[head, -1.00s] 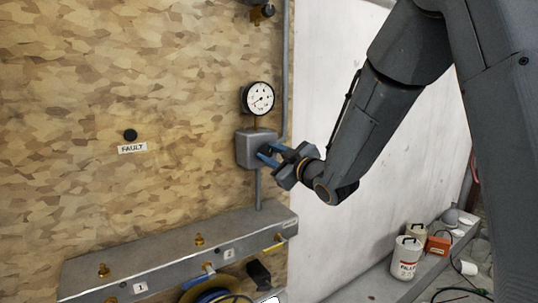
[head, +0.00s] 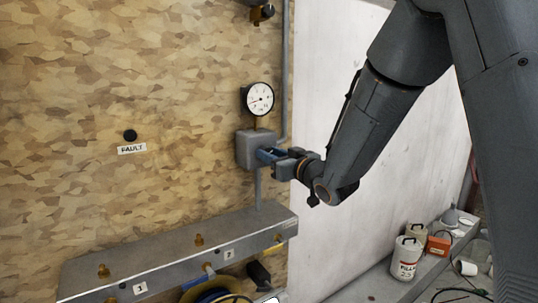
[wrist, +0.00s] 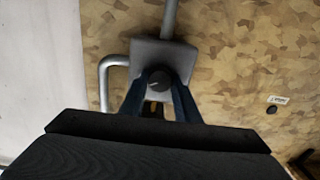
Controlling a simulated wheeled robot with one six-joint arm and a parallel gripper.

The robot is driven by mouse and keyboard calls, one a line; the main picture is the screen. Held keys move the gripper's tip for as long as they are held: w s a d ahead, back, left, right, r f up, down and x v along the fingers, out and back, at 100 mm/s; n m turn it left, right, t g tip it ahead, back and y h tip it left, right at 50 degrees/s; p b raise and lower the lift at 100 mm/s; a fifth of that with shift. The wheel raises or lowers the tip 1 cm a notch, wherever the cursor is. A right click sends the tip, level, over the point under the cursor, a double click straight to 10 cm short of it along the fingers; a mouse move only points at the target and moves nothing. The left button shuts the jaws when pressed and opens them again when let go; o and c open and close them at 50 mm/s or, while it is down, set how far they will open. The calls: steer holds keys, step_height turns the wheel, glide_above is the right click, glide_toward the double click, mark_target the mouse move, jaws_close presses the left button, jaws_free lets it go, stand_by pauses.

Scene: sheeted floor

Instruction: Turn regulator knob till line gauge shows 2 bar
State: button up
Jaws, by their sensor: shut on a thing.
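The grey regulator box (head: 246,149) is on the wood-chip board, with pipes above and below it. The line gauge (head: 259,98), a round white dial with a black rim, sits just above it. Its needle points left and slightly down; the figures are too small to read. My gripper (head: 268,155) is at the box's front, its blue fingers shut on the regulator knob. In the wrist view the dark round knob (wrist: 158,80) with a pale mark lies between the two fingers, in front of the grey box (wrist: 165,53).
A black button (head: 130,135) with a FAULT label (head: 132,149) is to the left. A grey manifold ledge (head: 180,252) with brass fittings juts out below. White canisters (head: 405,258) and small items stand on the low bench at right.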

steer(key=shift+f+m, duration=0.2)
steer(key=shift+m, duration=0.9)
steer(key=shift+s, duration=0.1)
steer(key=o, duration=1)
steer(key=shift+o, duration=0.2)
steer(key=shift+r, duration=0.1)
steer(key=shift+d, duration=0.1)
